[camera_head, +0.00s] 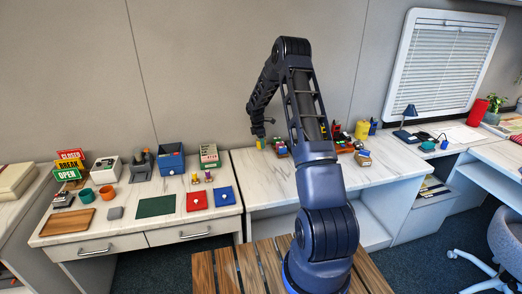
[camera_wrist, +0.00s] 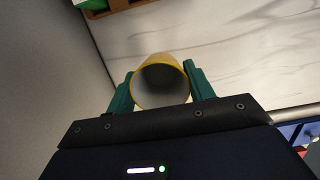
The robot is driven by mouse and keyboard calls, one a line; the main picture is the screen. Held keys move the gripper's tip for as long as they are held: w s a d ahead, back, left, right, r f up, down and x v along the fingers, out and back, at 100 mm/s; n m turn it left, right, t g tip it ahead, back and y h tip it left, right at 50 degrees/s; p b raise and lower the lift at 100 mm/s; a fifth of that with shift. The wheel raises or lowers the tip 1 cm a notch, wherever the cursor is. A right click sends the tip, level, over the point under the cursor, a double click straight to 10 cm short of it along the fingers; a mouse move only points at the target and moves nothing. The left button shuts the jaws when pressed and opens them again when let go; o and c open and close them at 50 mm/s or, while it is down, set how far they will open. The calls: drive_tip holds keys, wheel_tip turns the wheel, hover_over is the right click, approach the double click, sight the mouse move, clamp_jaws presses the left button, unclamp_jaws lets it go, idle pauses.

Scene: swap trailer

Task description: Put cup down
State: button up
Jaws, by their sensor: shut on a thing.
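My gripper (camera_wrist: 160,92) is shut on a yellow cup (camera_wrist: 160,62) in the wrist view. Its two green fingers press on opposite sides of the cup, and its round open mouth shows between them. In the head view the yellow cup (camera_head: 260,143) is small and hangs at the end of my arm, near the left end of the right-hand marble counter (camera_head: 275,190). I cannot tell whether the cup's base touches the counter.
Several small colourful items (camera_head: 345,145) stand at the back of that counter, right of the cup. A green-and-white box (camera_head: 209,156) and a blue bin (camera_head: 171,158) stand on the left counter. Orange (camera_head: 107,192) and teal (camera_head: 85,195) cups stand farther left. The counter's front is clear.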

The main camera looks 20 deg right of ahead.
drive_tip(key=shift+f, duration=2.45)
drive_tip(key=shift+f, duration=0.15)
drive_tip(key=o, duration=1)
